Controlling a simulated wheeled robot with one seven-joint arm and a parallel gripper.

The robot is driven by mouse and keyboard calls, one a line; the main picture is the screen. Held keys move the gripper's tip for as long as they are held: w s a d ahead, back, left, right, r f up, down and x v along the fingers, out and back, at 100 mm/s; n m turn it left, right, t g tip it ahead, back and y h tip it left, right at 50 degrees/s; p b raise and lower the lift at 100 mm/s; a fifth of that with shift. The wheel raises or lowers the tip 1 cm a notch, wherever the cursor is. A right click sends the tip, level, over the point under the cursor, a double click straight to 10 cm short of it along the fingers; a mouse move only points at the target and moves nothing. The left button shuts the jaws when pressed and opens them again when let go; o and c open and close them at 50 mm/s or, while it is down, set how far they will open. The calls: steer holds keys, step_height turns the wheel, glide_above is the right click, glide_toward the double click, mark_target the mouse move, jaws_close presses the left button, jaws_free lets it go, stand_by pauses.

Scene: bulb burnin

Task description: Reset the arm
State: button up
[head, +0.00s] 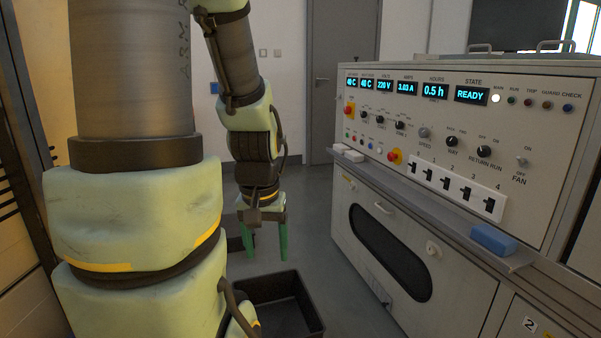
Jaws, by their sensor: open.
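My gripper (268,240) hangs from my arm left of the picture's middle, with its two green fingers pointing down. The fingers are apart and nothing shows between them. It is in the air, left of and clear of the control panel (547,160), near a black open bin (318,310) on the floor. My large pale green arm links fill the left of the head view and hide part of the bin.
The panel's display (472,94) reads READY, above knobs and a row of switches (456,187). A blue block (493,238) lies on the narrow ledge (440,207). A grey door (344,70) stands at the back. The floor between bin and cabinet is clear.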

step_height(320, 180, up, 14)
steer(key=p, duration=1.1)
steer(key=shift+p, duration=0.4)
